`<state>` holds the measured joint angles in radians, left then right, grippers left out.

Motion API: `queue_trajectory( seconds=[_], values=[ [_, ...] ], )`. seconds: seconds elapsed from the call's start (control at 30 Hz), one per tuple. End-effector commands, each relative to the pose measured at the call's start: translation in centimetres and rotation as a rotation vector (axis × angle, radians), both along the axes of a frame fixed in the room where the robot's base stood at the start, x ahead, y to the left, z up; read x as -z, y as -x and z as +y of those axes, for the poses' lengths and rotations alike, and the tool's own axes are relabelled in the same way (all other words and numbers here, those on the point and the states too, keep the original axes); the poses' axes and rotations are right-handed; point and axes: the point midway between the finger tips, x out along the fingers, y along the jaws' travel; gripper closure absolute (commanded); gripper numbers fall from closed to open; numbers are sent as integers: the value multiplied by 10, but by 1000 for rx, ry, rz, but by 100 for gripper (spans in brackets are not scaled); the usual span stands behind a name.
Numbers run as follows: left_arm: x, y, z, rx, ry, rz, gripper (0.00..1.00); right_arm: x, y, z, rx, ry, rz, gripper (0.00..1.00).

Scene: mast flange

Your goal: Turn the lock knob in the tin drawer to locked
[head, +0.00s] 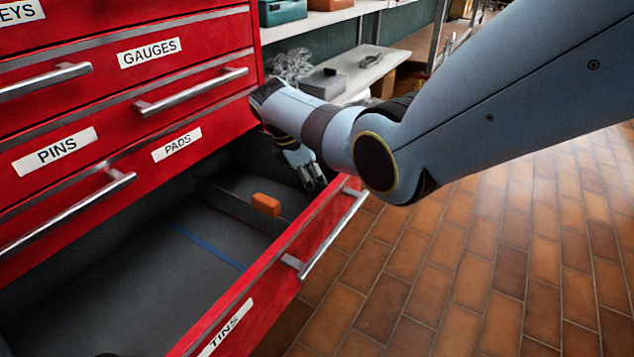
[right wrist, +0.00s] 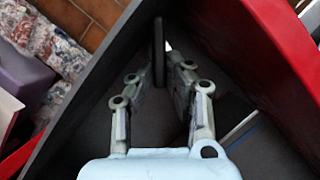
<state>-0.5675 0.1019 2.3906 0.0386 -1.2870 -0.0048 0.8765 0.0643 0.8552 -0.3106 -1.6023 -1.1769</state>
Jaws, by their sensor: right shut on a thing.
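The tin drawer (head: 318,218), labelled TINS, is pulled out at the bottom of the red cabinet. My right gripper (head: 316,184) reaches down inside its far right corner. In the right wrist view the gripper (right wrist: 160,78) has its fingers on either side of a narrow dark upright piece (right wrist: 158,45), which looks like the lock knob. It is shut on this piece. The fingers and arm hide the knob in the head view, so I cannot tell which way it is turned. My left gripper is not in view.
An orange block (head: 266,204) lies in the drawer near a low divider (head: 228,200). A blue strip (head: 208,247) crosses the drawer floor. The closed PADS drawer (head: 176,145) is above. A shelf (head: 362,75) stands behind my arm. The tiled floor at right is clear.

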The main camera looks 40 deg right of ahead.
Motion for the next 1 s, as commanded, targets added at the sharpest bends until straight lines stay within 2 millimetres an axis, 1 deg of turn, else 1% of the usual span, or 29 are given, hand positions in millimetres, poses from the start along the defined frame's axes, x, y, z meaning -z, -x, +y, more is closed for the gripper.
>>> queue_trajectory(
  seconds=[0.2, 0.3, 0.43, 0.67, 0.7, 0.83, 1.0],
  values=[
    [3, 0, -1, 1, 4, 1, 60, 2, -7, -3, 232, -3, 4, 100],
    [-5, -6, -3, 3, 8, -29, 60, 3, -8, -5, 328, -2, 3, 100],
    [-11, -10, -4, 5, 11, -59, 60, 1, -9, -6, 373, -1, 1, 100],
    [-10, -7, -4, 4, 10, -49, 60, 0, -9, -6, 371, 0, 0, 100],
    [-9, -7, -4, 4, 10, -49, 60, 0, -9, -6, 370, 0, 0, 81],
    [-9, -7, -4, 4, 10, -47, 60, 0, -9, -6, 370, 0, 0, 64],
    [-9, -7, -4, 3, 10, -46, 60, 0, -9, -6, 369, -1, 0, 63]
  ],
)
